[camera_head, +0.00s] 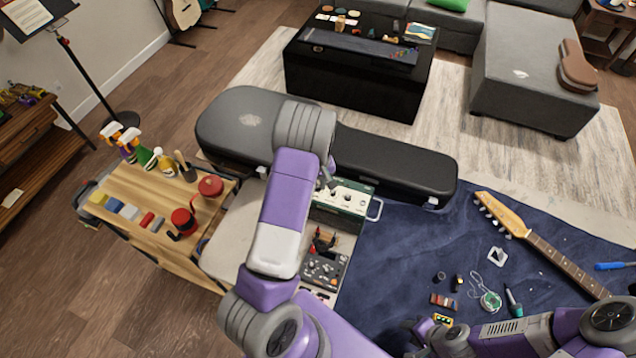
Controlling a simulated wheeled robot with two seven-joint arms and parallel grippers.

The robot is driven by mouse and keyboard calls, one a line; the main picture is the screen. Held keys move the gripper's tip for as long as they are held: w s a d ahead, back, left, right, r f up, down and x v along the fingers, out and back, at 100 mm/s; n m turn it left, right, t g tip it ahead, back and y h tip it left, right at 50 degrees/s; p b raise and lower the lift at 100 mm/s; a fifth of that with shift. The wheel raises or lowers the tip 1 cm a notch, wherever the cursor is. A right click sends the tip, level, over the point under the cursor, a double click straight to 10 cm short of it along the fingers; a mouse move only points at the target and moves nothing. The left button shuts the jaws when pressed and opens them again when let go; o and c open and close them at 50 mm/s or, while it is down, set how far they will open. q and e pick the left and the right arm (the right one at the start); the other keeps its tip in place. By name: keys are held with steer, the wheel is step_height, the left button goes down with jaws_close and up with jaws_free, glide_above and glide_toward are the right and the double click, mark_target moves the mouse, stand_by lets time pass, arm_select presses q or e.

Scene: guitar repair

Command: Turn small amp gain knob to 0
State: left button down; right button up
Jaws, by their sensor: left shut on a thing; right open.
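The small amp (338,215) has a green body and a pale top panel with several dark knobs. It stands just left of the blue mat, partly hidden behind my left arm. My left gripper (328,184) reaches down to the left part of the amp's panel and is shut on a small amp knob there. The fingers cover that knob, so its pointer and markings cannot be read. Other knobs show uncovered to the right. My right gripper (412,334) is low in the picture, open, above the front of the mat and away from the amp.
A black guitar case (395,162) lies behind the amp. A dark pedal (323,268) is in front of it. The blue mat (400,235) holds a guitar neck (552,252) and small parts. A wooden cart (150,205) with bottles and red containers stands left.

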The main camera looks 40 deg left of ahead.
arm_select(q)
steer(key=n+p, duration=0.1)
steer(key=n, duration=0.5)
steer(key=shift+n, duration=0.4)
stand_by(0.4)
steer(key=c, duration=1)
jaws_free()
steer(key=shift+c, duration=0.2)
step_height(320, 180, up, 8)
steer(key=shift+f, duration=0.2)
